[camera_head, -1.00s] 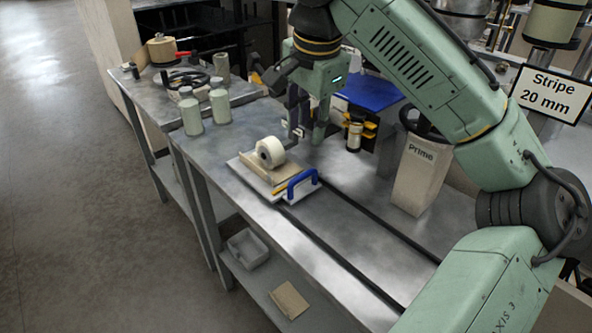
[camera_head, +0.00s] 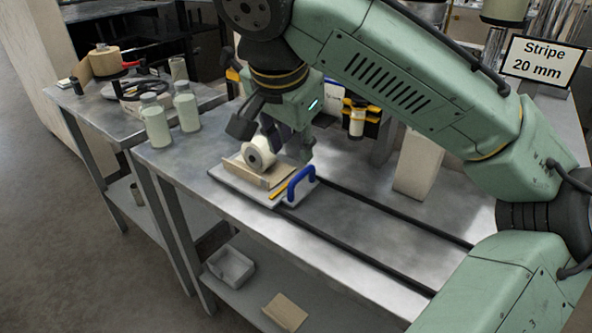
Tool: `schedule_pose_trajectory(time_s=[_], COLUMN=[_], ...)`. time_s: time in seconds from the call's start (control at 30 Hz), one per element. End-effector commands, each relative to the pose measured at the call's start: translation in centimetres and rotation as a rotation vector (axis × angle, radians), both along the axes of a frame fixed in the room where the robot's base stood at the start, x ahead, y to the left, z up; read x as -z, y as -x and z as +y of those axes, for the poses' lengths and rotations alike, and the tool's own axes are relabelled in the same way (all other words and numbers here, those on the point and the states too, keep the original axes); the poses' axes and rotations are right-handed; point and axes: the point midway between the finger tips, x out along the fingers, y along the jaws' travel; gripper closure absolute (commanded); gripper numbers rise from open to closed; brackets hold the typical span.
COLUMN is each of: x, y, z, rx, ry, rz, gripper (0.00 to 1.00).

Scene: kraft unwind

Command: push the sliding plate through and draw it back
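The sliding plate (camera_head: 238,182) is a pale flat plate on the metal bench, at the near-left end of two dark rails (camera_head: 375,262). A blue handle (camera_head: 301,183) stands on its right end. A white roll (camera_head: 259,157) and a tan block (camera_head: 262,181) sit on the plate, with a yellow strip beside the handle. My gripper (camera_head: 281,147) hangs just behind the roll and the handle, pointing down. Its fingers look apart, but the roll hides part of them. I cannot tell whether it touches anything.
Two grey-green bottles (camera_head: 156,124) stand left of the plate. A pale box-shaped post (camera_head: 418,165) stands behind the rails. A side table (camera_head: 97,100) at the left holds a tape roll and tools. The bench right of the handle, along the rails, is clear.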

Motion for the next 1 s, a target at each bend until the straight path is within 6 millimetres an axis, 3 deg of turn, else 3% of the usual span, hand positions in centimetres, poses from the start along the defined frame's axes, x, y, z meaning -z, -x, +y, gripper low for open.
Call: schedule_pose_trajectory(time_s=[0.3, 0.5, 0.87, 1.0], x=[5.5, 7.7, 8.3, 8.3], y=[-2.4, -3.5, -3.8, -3.8], z=[-0.4, -0.7, -0.7, -0.7], rx=[-0.001, 0.001, -0.001, -0.001], ry=[-0.002, -0.001, -0.001, -0.001], rz=[0.005, 0.002, 0.000, 0.000], gripper=[0.69, 0.69, 0.69, 0.76])
